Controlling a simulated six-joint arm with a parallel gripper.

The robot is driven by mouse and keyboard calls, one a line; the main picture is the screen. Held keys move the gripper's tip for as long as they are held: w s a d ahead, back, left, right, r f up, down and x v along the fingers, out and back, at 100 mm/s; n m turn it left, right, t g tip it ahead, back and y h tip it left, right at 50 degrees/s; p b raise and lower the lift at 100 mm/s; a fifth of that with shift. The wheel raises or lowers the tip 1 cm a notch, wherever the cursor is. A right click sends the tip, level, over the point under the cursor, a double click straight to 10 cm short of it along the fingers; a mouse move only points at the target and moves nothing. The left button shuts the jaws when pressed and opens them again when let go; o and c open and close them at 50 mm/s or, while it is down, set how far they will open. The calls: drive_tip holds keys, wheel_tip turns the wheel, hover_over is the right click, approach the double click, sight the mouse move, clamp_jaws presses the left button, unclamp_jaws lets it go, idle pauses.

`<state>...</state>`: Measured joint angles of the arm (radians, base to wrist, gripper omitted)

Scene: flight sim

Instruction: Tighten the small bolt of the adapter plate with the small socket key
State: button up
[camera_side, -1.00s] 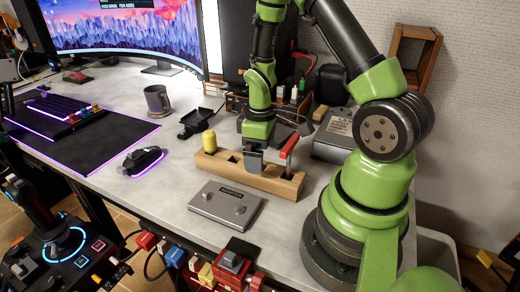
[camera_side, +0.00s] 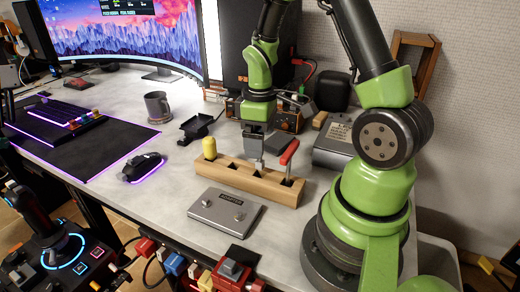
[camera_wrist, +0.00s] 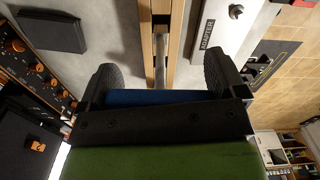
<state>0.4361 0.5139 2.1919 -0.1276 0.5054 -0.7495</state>
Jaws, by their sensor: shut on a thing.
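My gripper (camera_side: 254,143) is over the middle of the wooden holder (camera_side: 228,174), shut on a key with a blue handle (camera_wrist: 160,97). The key's metal shaft (camera_side: 259,163) points down at a holder slot; whether its tip is still inside I cannot tell. The wrist view shows the shaft (camera_wrist: 160,62) between my fingers (camera_wrist: 162,82). Which bolt is the small one is unclear.
A yellow-handled tool (camera_side: 209,147) and a red-handled tool (camera_side: 289,153) stand in the holder's ends. A mouse (camera_side: 143,166), mug (camera_side: 158,106) and black stand (camera_side: 196,127) are to the left. A grey box (camera_side: 333,146) is behind right.

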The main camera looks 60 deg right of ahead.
drive_tip(key=shift+n, duration=0.3)
drive_tip(key=r, duration=0.2)
drive_tip(key=a+r, duration=0.1)
drive_tip(key=r, duration=0.1)
drive_tip(key=shift+w+a, duration=0.15)
drive_tip(key=shift+a, duration=0.05)
drive_tip(key=s+a+f+n, duration=0.1)
drive_tip(key=a+n, duration=0.3)
drive_tip(key=a, duration=0.6)
drive_tip(key=shift+a+f+n, duration=0.2)
drive_tip(key=shift+f+n, duration=0.2)
drive_tip(key=shift+f, duration=0.15)
drive_tip(key=shift+f, duration=0.1)
drive_tip(key=shift+f, duration=2.1)
drive_tip(key=shift+f, duration=0.85)
drive_tip(key=shift+m, duration=0.9)
